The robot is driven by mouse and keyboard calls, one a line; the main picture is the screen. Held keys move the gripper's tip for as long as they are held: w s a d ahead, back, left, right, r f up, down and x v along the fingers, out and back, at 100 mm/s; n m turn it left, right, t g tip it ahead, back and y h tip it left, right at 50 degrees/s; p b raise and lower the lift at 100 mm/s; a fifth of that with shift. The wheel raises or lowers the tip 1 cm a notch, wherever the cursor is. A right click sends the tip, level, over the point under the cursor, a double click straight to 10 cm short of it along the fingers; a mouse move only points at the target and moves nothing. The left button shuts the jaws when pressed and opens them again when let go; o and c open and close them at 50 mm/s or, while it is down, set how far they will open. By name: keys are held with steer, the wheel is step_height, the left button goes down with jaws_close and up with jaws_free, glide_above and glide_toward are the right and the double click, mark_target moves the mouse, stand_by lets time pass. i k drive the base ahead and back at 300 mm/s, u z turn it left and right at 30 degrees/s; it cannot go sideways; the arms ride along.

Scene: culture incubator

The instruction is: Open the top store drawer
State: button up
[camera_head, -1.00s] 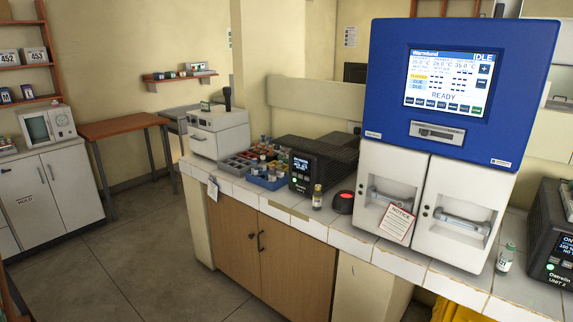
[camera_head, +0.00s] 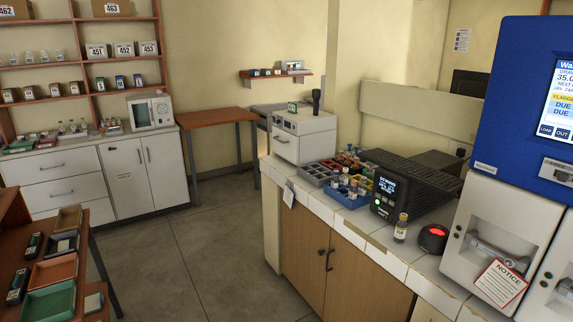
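A white drawer unit stands against the far wall at the left, under the shelves. Its top drawer (camera_head: 72,178) looks shut, with a dark bar handle (camera_head: 51,167) near its middle. A second drawer (camera_head: 85,187) below it also looks shut, and part of a lower drawer (camera_head: 100,212) shows beneath. No label naming the store is readable on these drawers. My gripper is not in view.
A wooden rack with trays (camera_head: 54,300) stands at the lower left, in front of the drawers. Grey floor (camera_head: 180,255) is clear between it and the tiled counter (camera_head: 345,222) at right. A white two-door cabinet (camera_head: 143,180) adjoins the drawers.

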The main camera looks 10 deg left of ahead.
mark_target(31, 170)
steer(key=u, duration=0.35)
steer(key=i, duration=0.8)
steer(key=u, duration=0.7)
steer(key=i, duration=1.5)
steer(key=u, duration=0.45)
steer(key=i, duration=1.45)
steer(key=u, duration=0.3)
steer(key=i, duration=2.1)
steer(key=u, duration=0.2)
